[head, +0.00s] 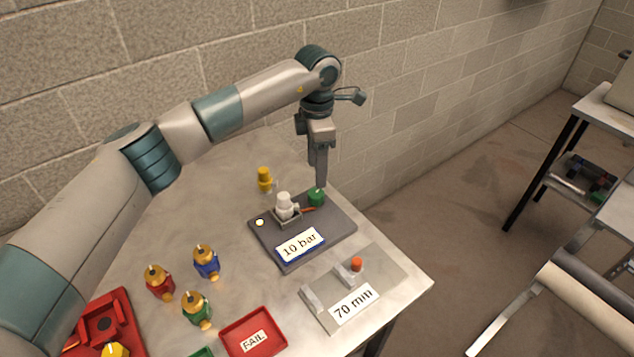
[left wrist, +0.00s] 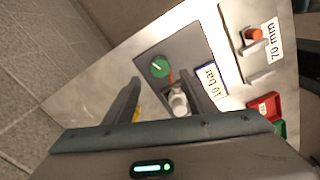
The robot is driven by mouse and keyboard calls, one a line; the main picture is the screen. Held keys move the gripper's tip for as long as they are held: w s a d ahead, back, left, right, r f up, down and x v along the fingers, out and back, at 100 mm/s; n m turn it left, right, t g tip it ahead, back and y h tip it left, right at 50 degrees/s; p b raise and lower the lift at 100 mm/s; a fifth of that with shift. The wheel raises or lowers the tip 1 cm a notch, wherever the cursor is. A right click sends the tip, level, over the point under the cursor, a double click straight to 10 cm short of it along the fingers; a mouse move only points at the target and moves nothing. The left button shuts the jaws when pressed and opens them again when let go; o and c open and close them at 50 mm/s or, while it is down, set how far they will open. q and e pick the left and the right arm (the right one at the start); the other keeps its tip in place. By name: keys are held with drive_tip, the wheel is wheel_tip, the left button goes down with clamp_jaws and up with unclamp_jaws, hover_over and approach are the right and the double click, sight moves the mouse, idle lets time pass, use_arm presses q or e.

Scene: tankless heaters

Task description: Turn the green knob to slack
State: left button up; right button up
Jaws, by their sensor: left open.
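The green knob (head: 316,197) sits at the back right of a dark grey plate (head: 335,225) labelled "10 bar". In the left wrist view the green knob (left wrist: 159,67) shows a pale mark line on its top. My left gripper (head: 318,184) points down just above the knob in the head view. In the left wrist view my left gripper (left wrist: 165,88) is open, its two fingers apart, with the knob beyond the tips. I cannot tell whether a finger touches it. A white fitting (head: 284,205) stands beside the knob, with an orange-red pointer (head: 307,210) between them. My right gripper is not in view.
A "70 mm" gauge plate (head: 318,306) with an orange knob (head: 356,264) lies in front. Several coloured fittings, such as the blue one (head: 206,261), stand on the left. A red FAIL tray (head: 279,341) is at the front. A brick wall (head: 420,80) rises behind.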

sight(317, 192)
use_arm(q)
wheel_tip(317, 192, down, 8)
drive_tip(key=shift+r+p, duration=0.25)
drive_tip(key=shift+p, duration=0.85)
drive_tip(key=shift+c, duration=0.3)
drive_tip(key=c, duration=1)
